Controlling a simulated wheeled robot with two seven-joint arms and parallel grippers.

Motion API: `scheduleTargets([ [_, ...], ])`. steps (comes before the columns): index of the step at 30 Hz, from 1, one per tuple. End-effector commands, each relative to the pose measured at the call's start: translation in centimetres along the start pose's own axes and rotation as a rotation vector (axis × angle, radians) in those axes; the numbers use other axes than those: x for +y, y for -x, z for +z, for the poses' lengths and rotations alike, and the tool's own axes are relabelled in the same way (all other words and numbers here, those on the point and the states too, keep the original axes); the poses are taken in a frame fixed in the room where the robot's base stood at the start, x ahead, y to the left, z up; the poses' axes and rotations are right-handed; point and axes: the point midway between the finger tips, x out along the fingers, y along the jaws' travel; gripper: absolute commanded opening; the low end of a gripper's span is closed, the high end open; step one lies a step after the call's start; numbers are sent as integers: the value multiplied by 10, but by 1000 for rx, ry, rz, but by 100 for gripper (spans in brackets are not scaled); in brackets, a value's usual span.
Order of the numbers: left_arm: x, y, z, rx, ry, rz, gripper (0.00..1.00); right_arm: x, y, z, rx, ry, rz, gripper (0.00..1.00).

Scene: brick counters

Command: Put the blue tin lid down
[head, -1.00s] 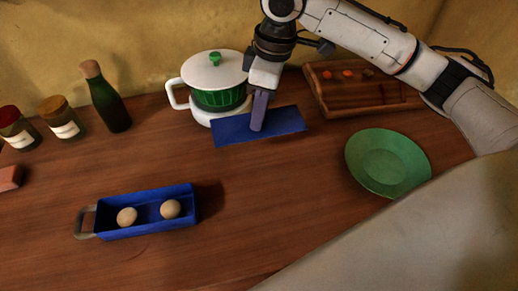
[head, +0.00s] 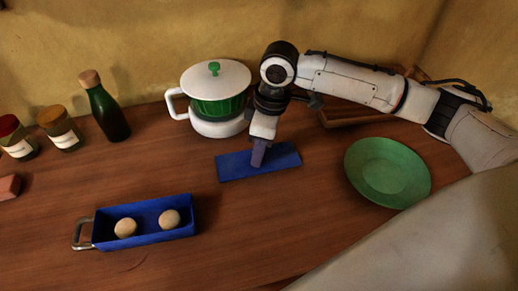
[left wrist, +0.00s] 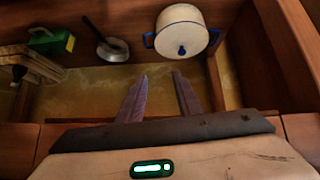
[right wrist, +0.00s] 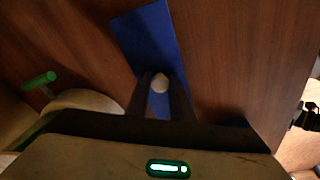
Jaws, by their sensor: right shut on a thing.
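The blue tin lid (head: 232,168) is a flat blue rectangle over the middle of the counter, in front of the white pot. My right gripper (head: 258,158) points down and is shut on the lid's pale knob (right wrist: 160,83). In the right wrist view the lid (right wrist: 150,38) extends past the fingers. I cannot tell whether the lid touches the counter. The open blue tin (head: 146,240) stands at the front left with two pale round things inside. My left gripper (left wrist: 160,95) is open and empty, its fingers apart; it is outside the head view.
A white and green pot (head: 218,128) stands behind the lid. A green plate (head: 388,172) lies to its right. A wooden tray (head: 350,121) is partly behind my right arm. A bottle (head: 108,115) and jars (head: 60,130) stand back left. Counter between lid and tin is clear.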

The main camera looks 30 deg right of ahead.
Motion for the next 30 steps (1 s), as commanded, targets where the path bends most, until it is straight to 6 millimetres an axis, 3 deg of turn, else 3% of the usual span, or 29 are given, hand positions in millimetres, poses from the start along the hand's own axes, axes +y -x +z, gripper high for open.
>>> scheduleTargets([
  [1, 0, 1, -1, 0, 0, 0, 32, 0, -1, 0, -1, 0, -1, 0],
  [2, 0, 1, 0, 0, 0, 0, 32, 0, -1, 0, -1, 0, 0, 26],
  [5, 0, 1, 0, -1, 0, 0, 32, 0, -1, 0, -1, 0, 0, 40],
  [14, 0, 0, 1, -1, 0, -1, 32, 0, 0, 0, 1, 1, 0, 40],
  [17, 0, 0, 1, -2, 0, -1, 32, 0, 8, -1, 3, 1, 1, 40],
  [30, 0, 2, 0, -2, 0, 0, 32, 0, 96, -1, 3, 0, 2, 40],
])
